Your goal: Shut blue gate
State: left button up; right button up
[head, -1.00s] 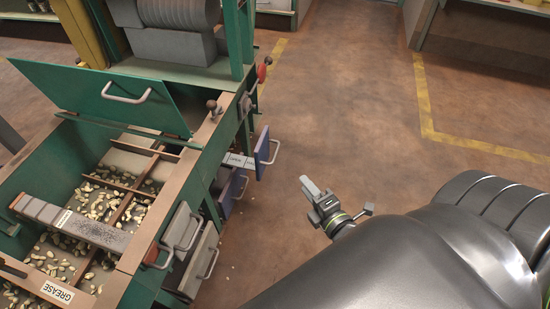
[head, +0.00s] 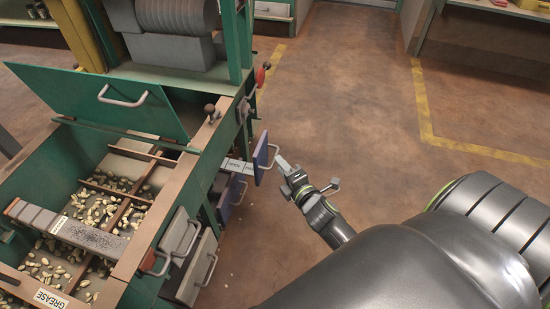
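The blue gate (head: 260,154) is a small upright panel with a pale bar handle (head: 275,156) on the right side of the green machine. It stands out from the machine on a pale labelled slide (head: 237,166). A second blue-violet gate (head: 238,188) sits lower and is partly hidden. My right gripper (head: 282,162) has its light grey fingertip just right of the upper gate's handle; I cannot tell if they touch. Its fingers overlap in this view, so its opening is unclear. My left gripper is out of view.
Two grey gates (head: 181,236) with handles are nearer on the same side. The green lid (head: 98,98) of the hopper stands raised over bins of nuts (head: 101,209). The floor (head: 350,110) to the right is clear.

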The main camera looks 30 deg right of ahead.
jog(key=shift+w+d+f+b, duration=0.15)
jog(key=shift+w+f+b, duration=0.05)
jog(key=shift+w, duration=1.05)
jog(key=shift+w+d+f+b, duration=0.1)
jog(key=shift+w+f+b, duration=0.05)
jog(key=shift+w, duration=1.05)
grip_shut()
